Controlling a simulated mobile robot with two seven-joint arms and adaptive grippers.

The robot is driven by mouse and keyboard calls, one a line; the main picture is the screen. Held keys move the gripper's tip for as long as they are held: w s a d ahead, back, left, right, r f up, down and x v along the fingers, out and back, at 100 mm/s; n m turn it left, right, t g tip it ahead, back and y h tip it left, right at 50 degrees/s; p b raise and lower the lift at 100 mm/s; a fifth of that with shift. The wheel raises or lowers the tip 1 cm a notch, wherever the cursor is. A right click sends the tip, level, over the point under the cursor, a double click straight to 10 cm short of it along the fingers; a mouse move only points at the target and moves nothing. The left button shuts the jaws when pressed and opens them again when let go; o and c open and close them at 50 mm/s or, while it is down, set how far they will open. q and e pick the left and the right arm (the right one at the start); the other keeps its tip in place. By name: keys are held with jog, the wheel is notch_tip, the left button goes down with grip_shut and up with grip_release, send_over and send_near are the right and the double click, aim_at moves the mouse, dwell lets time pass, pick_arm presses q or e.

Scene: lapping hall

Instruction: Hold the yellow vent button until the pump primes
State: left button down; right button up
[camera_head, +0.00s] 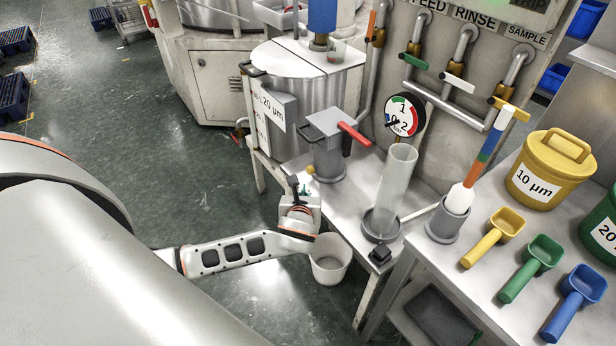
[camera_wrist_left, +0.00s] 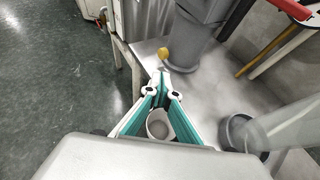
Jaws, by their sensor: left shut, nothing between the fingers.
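The yellow vent button (camera_head: 310,170) sticks out low on the left side of the grey pump (camera_head: 329,162), which has a red lever (camera_head: 354,134) on top. In the left wrist view the button (camera_wrist_left: 163,53) is a small yellow knob on the grey pump body (camera_wrist_left: 188,38). My left gripper (camera_head: 304,187) is shut and empty, just in front of the button. In the left wrist view its fingertips (camera_wrist_left: 162,71) meet slightly below the button, with a small gap showing. Contact is not visible. My right gripper is not in view.
A white bucket (camera_head: 330,262) hangs or stands below the bench edge, near my left wrist. A clear cylinder (camera_head: 396,185) stands right of the pump. A gauge (camera_head: 404,115) is on the panel. Scoops and a yellow tub (camera_head: 550,172) occupy the right table.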

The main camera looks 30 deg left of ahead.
aim_at(308, 173)
pick_arm(q)
jog(key=b+x, duration=0.4)
jog(key=x, duration=0.8)
jog(key=shift+w+a+f, duration=0.15)
jog(key=shift+w+f, duration=0.05)
jog(key=shift+f, duration=0.1)
jog(key=shift+w+a+f+b, duration=0.15)
jog(key=shift+w+a+b, duration=0.15)
jog(key=shift+w, duration=0.3)
